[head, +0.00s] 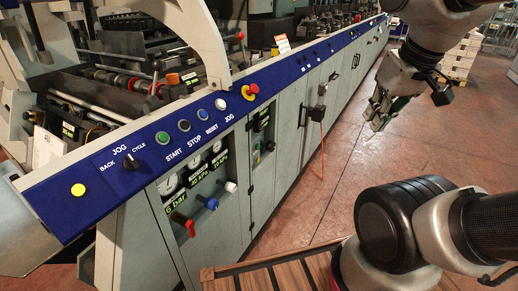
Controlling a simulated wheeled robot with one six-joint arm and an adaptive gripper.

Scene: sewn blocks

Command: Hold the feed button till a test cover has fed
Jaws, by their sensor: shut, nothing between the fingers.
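The blue control strip (115,172) runs along the top of the long grey machine. I read no label saying feed on it. A yellow round button (78,189) sits at its near left end with no readable label. A black selector switch (131,162) is marked BACK, JOG and CYCLE. Beyond it are a green START button (162,138), a STOP button (183,125), a RESET button (203,114) and a white JOG button (220,104). My gripper (376,117) hangs at the upper right, shut and empty, above the floor and well away from the buttons. No test cover is identifiable.
A red-and-yellow emergency stop (250,91) rises from the strip. Red (183,224), blue (211,204) and white (230,187) knobs stick out below the gauges. An orange cable (322,150) hangs from the cabinet. A slatted wooden surface (285,280) lies at the bottom. Pallet stacks (462,55) stand behind.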

